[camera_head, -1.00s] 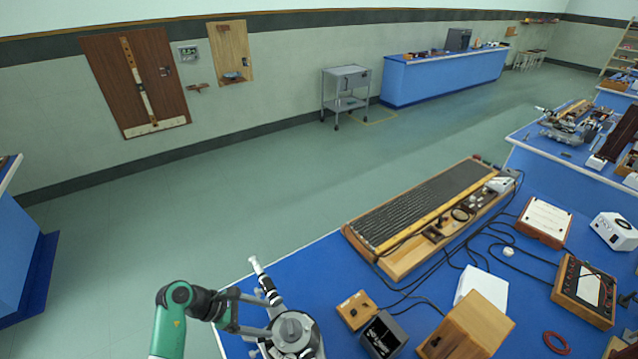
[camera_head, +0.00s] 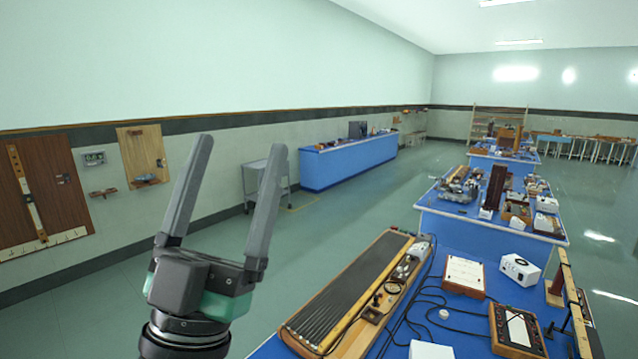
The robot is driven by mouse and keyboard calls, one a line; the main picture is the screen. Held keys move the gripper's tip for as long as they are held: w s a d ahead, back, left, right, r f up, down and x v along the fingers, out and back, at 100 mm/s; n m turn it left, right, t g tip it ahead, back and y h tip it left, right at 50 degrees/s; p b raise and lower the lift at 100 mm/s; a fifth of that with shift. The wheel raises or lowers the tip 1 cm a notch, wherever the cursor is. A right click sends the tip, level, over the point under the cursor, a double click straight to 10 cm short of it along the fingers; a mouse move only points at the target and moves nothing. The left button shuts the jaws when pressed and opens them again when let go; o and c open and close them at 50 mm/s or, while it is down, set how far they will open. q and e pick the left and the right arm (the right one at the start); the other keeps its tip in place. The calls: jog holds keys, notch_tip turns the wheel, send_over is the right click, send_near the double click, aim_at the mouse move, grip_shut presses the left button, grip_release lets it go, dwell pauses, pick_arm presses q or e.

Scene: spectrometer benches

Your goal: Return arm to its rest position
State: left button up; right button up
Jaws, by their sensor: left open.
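My left gripper (camera_head: 238,150) is large in the left part of the head view, pointing up. Its two grey fingers stand wide apart with nothing between them. It is raised in front of the far wall and the grey cart, apart from the bench. My right gripper is not in the view.
A blue bench (camera_head: 465,312) at the lower right carries a long wooden instrument with dark strips (camera_head: 350,285), a white box (camera_head: 520,268), a framed white panel (camera_head: 465,274) and loose cables. A grey cart (camera_head: 258,178) stands behind my gripper. Open floor lies beyond the bench.

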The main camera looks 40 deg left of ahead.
pick_arm(q)
jog(key=w+d+m+h, duration=0.2)
jog(key=d+m+h, duration=0.1)
jog(key=d+h, duration=0.75)
notch_tip(320, 180, up, 13)
jog(key=a+h+p, duration=0.1)
jog(key=p, duration=1.2)
jog(key=shift+a, duration=0.3)
jog(key=shift+h, duration=0.25)
